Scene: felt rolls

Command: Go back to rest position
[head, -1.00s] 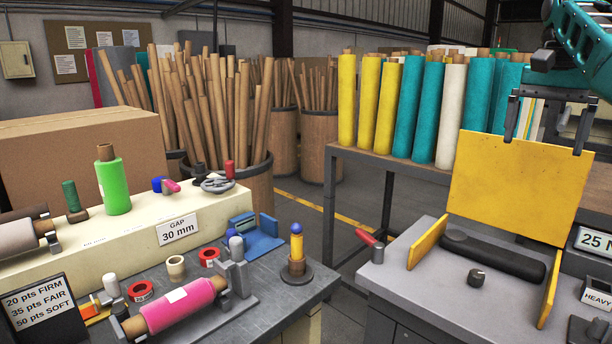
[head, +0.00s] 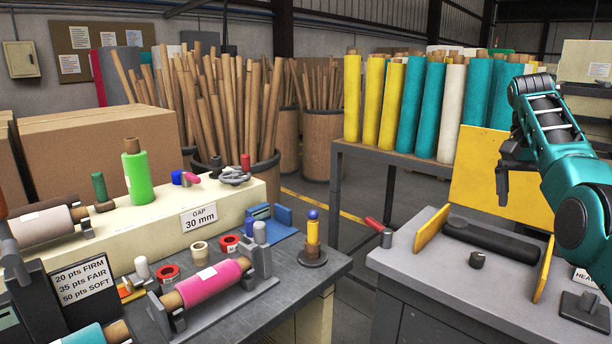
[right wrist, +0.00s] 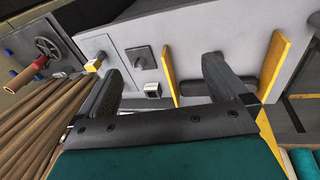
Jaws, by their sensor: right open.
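My right gripper (head: 512,185) shows at the right of the head view, with its teal arm coming in from the right edge. It is in front of the upright yellow panel (head: 473,170) in the picture and covers part of it. In the right wrist view the two dark fingers (right wrist: 160,68) stand wide apart with nothing between them. Below them in that view are the grey bench top and the yellow side plates. My left gripper is not seen in either view.
The left table (head: 325,268) holds a pink roll (head: 215,283) and a green roll (head: 138,175). A floor gap separates them. Felt rolls (head: 410,105) stand behind.

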